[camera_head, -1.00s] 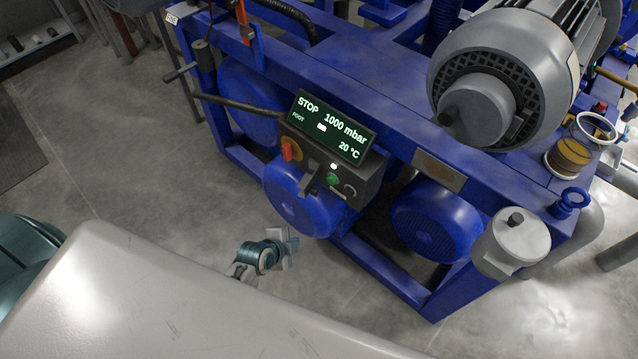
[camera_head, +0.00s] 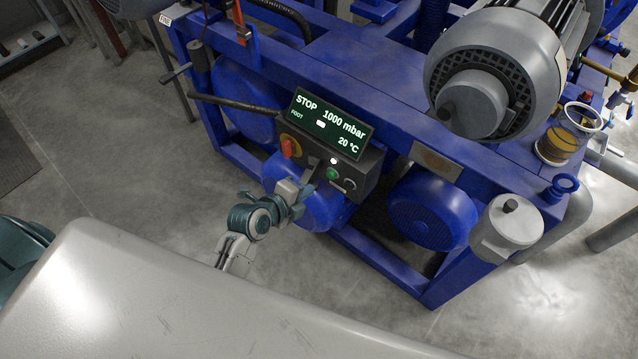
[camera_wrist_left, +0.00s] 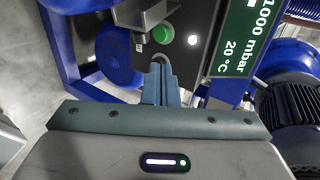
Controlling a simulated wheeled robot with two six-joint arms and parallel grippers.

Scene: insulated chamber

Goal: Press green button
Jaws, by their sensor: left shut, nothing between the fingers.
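The green button (camera_head: 333,174) is a small round button on the dark control box (camera_head: 369,169), below the display. In the left wrist view the green button (camera_wrist_left: 163,35) shows just beyond the fingertips. My left gripper (camera_head: 307,188) is shut and empty, a little below and left of the button in the head view. In the left wrist view its closed fingers (camera_wrist_left: 160,66) point toward the button; a small gap seems to lie between them. My right gripper is not in view.
A display (camera_head: 331,124) reads STOP, 1000 mbar, 20 °C. A red and orange rotary switch (camera_head: 290,147) sits left of the button. The blue frame (camera_head: 395,110) carries a large grey motor (camera_head: 492,82).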

